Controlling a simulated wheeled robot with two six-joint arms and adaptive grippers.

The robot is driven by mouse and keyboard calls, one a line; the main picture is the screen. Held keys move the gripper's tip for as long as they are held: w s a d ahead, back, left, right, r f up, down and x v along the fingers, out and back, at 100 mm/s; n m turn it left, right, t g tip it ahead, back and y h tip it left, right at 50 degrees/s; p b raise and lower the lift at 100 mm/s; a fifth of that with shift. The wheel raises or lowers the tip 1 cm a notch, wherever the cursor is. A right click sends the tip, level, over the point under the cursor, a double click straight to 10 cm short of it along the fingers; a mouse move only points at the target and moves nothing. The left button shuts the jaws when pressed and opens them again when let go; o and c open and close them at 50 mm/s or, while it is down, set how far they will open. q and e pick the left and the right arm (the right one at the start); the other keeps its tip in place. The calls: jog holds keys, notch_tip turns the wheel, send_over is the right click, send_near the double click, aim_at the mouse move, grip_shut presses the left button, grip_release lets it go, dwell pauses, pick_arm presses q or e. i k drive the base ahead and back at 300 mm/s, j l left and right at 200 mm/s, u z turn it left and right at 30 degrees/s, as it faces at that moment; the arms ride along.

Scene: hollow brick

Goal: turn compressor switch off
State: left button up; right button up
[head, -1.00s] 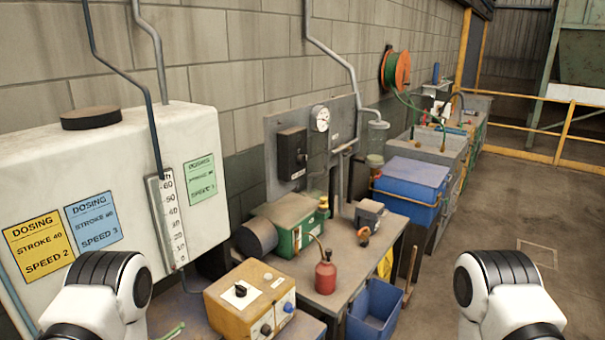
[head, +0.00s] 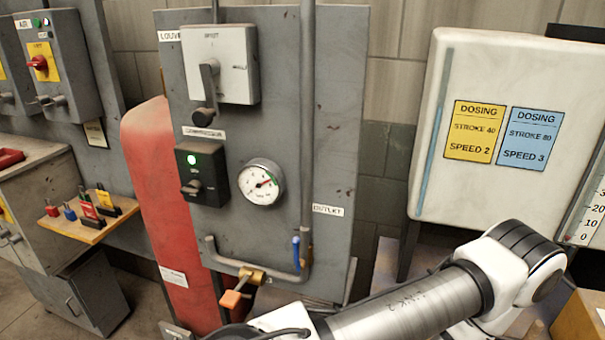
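The compressor switch (head: 202,174) is a dark box on the grey panel, below a small label that seems to read compressor. Its green lamp (head: 192,160) is lit. Its black handle (head: 191,187) points to the left, roughly level. One of my arms (head: 410,305) crosses the bottom right, its forearm reaching left below the panel. I cannot tell surely which arm it is. Its wrist runs off the bottom edge, and no gripper fingers show. The other arm is out of view. Nothing of mine touches the switch.
Above the switch is a light grey box with a lever (head: 220,65). A gauge (head: 261,182) sits at its right. A valve with an orange handle (head: 230,299) is below, near my wrist. A red tank (head: 165,210) and a shelf of padlocks (head: 92,230) are left.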

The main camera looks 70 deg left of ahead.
aim_at(195, 188)
jog(key=u, duration=2.5)
